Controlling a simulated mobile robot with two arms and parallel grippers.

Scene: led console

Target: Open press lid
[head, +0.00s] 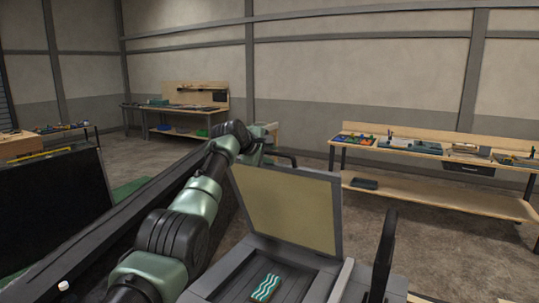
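The press (225,290) stands at the bottom middle with its lid (290,210) raised, tilted back from upright, its beige inner face toward me. A green board with white wavy lines (265,288) lies in the dark bed below the lid. My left arm reaches in from the lower left and bends over behind the lid's top left corner. My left gripper (270,152) is there by a dark bar at the lid's top edge; its fingers are too small and covered to read, and I cannot tell whether it touches the bar. My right gripper is out of view.
A dark upright lever (384,250) rises right of the bed. A long dark rail (120,225) and a large black panel (55,195) are at left. Workbenches with parts stand at the back (185,107) and at the right (440,200). Open floor lies between them.

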